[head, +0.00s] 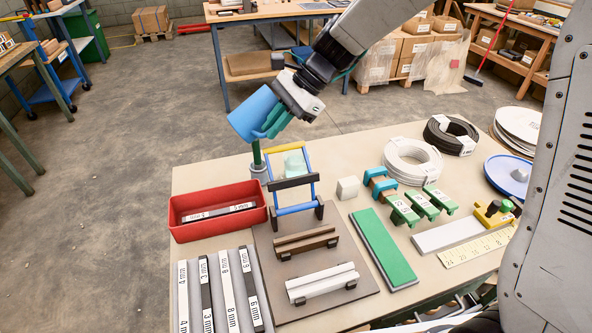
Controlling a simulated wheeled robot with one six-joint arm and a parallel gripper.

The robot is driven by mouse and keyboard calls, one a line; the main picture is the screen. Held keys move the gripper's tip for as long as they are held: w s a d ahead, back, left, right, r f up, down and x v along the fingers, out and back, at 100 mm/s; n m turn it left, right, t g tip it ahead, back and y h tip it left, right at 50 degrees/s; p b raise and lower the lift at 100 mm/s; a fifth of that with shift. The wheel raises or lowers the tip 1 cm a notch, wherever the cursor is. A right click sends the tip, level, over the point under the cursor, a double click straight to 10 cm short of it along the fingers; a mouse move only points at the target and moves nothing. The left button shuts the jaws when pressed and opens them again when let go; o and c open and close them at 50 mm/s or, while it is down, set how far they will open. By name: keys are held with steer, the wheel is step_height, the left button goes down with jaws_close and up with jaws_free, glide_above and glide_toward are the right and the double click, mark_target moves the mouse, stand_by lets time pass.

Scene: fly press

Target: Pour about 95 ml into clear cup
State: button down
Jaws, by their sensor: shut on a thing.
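My gripper (275,119), with teal fingers, is shut on a blue vessel (252,112) and holds it strongly tilted above the table's back left part. A dark green stream (256,152) runs down from the vessel's low side. It meets a small greyish, see-through cup (258,174), which stands upright behind the red bin and left of the small frame. The cup's inside and its level are too small to tell. The inside of the vessel is hidden.
A red bin (188,219) stands in front of the cup. A blue, yellow and black frame (297,208) stands close on its right. Labelled bars (227,290), a green slab (383,247) and coils (412,162) crowd the table. Floor at left is clear.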

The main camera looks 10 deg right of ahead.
steer(key=shift+r+h, duration=0.2)
steer(key=shift+h, duration=0.3)
steer(key=shift+r+t+b, duration=0.1)
steer(key=shift+t+b, duration=0.2)
stand_by(1.1)
